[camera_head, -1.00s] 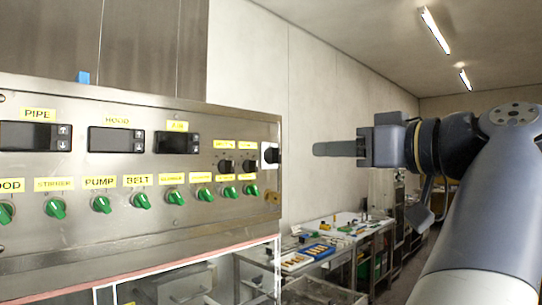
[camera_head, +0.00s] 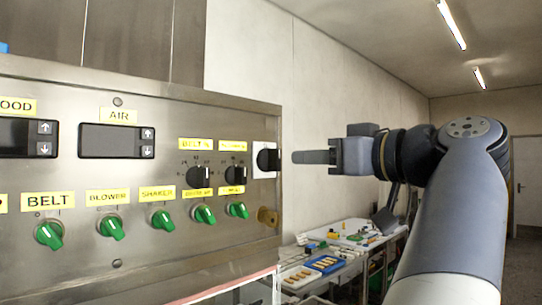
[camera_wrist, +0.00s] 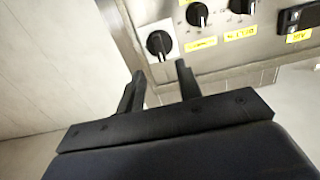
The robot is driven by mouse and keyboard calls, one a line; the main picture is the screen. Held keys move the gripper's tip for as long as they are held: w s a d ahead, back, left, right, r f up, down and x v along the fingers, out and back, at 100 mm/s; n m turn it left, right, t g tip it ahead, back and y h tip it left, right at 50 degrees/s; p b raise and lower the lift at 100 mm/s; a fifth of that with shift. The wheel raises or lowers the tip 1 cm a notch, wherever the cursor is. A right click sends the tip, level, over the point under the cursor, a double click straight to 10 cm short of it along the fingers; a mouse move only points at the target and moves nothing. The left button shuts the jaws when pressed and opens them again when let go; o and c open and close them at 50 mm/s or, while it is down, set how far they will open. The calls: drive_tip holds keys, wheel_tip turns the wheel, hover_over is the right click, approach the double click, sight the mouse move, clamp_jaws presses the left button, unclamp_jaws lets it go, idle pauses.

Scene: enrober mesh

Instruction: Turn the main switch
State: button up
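The main switch (camera_head: 267,160) appears to be the black rotary knob on a white square plate at the right edge of the steel control panel. It also shows in the wrist view (camera_wrist: 159,43), just beyond and between my fingertips. Its black handle stands about upright in the head view. My gripper (camera_head: 297,157) is level with the switch, to its right, with a small gap between them. In the wrist view my gripper (camera_wrist: 159,68) has its two dark fingers spread apart with nothing between them. The head view shows the fingers edge-on, overlapping.
The control panel (camera_head: 130,170) carries two black knobs (camera_head: 199,176) left of the switch and a row of green knobs (camera_head: 164,220) below. A worktable (camera_head: 345,245) with trays stands behind, along the wall.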

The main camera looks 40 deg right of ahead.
sight(279, 158)
drive_tip(key=shift+w+a+p, duration=0.15)
drive_tip(key=shift+w+p, duration=0.25)
drive_tip(key=shift+w, duration=1.35)
drive_tip(key=shift+w+a+p, duration=0.15)
drive_tip(key=shift+w+p, duration=0.2)
drive_tip(key=shift+w, duration=1.4)
clamp_jaws()
